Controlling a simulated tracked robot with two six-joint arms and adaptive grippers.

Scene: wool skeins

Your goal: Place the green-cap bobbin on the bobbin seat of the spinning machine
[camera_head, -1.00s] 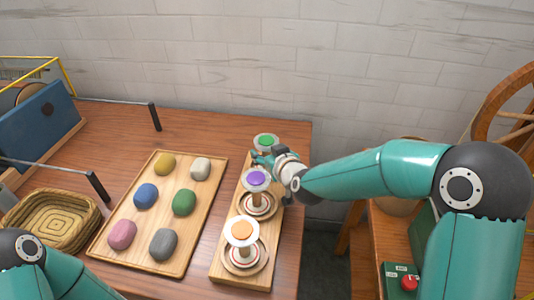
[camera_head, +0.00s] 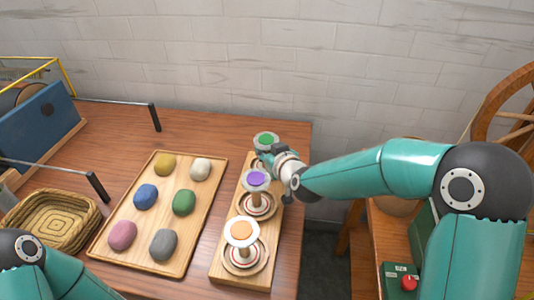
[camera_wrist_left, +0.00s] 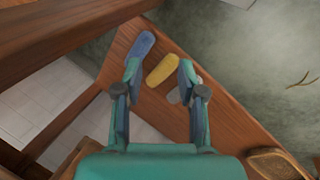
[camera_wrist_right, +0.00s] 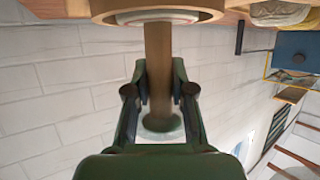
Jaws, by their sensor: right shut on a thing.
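The green-cap bobbin (camera_head: 266,138) is at the far end of the wooden rack, upright. My right gripper (camera_head: 262,157) is shut on its brown stem; in the right wrist view the stem (camera_wrist_right: 158,75) stands between the fingers. I cannot tell whether its base is clear of the rack. The spinning machine shows only in part at the right edge, with its wooden wheel (camera_head: 505,105); its bobbin seat is not identifiable. In the left wrist view my left gripper (camera_wrist_left: 158,75) is open, with nothing between its fingers.
The purple-cap bobbin (camera_head: 257,179) and orange-cap bobbin (camera_head: 241,231) stand nearer on the rack (camera_head: 224,266). A tray (camera_head: 110,246) of coloured lumps and a woven basket (camera_head: 85,228) lie to the left. A green box (camera_head: 398,279) with a red button is at lower right.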

